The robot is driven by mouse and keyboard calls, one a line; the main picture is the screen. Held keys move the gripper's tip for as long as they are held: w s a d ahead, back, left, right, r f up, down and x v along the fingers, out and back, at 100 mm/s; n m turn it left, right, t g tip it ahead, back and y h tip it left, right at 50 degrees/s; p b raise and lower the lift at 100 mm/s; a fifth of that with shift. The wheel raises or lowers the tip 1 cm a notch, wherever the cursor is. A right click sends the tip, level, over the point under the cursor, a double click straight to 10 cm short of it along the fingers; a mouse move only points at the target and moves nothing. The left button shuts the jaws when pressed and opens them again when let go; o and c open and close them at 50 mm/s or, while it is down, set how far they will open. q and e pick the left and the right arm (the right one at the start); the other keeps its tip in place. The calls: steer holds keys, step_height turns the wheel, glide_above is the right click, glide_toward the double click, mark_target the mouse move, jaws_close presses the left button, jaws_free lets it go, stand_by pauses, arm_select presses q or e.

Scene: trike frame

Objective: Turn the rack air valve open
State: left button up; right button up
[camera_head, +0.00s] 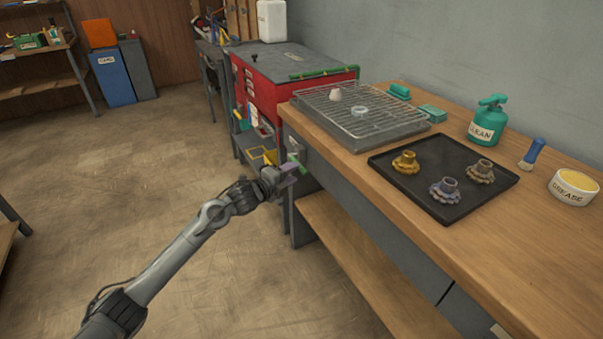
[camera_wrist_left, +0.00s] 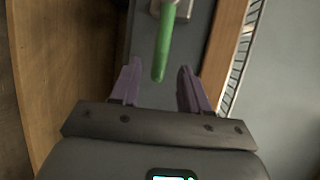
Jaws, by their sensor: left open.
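The rack air valve has a green lever handle (camera_head: 297,162) on a grey mount (camera_head: 293,144) fixed to the end of the workbench. In the left wrist view the green handle (camera_wrist_left: 165,45) points down the picture from its mount, its free end just beyond and between the fingertips. My left gripper (camera_head: 287,173) is at the valve, with its purple fingers open. The fingers (camera_wrist_left: 158,85) stand either side of the handle's line, and I see no contact. My right gripper is not in view.
The workbench (camera_head: 440,215) carries a wire rack (camera_head: 360,110), a black tray (camera_head: 440,205) with gear parts, a green cleaner can (camera_head: 488,122), a brush and a grease tub (camera_head: 573,187). A red cabinet (camera_head: 270,80) stands behind. The floor at left is clear.

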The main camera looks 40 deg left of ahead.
mark_target(301, 168)
arm_select(q)
steer(key=shift+w+f+b, duration=0.15)
steer(key=shift+w+b, duration=0.25)
steer(key=shift+w, duration=0.55)
steer(key=shift+w+f+b, duration=0.2)
steer(key=shift+w+b, duration=0.2)
steer(key=shift+w, duration=0.5)
steer(key=shift+w+f+b, duration=0.15)
steer(key=shift+w+b, duration=0.25)
steer(key=shift+w, duration=0.55)
steer(key=shift+d, duration=0.1)
jaws_close()
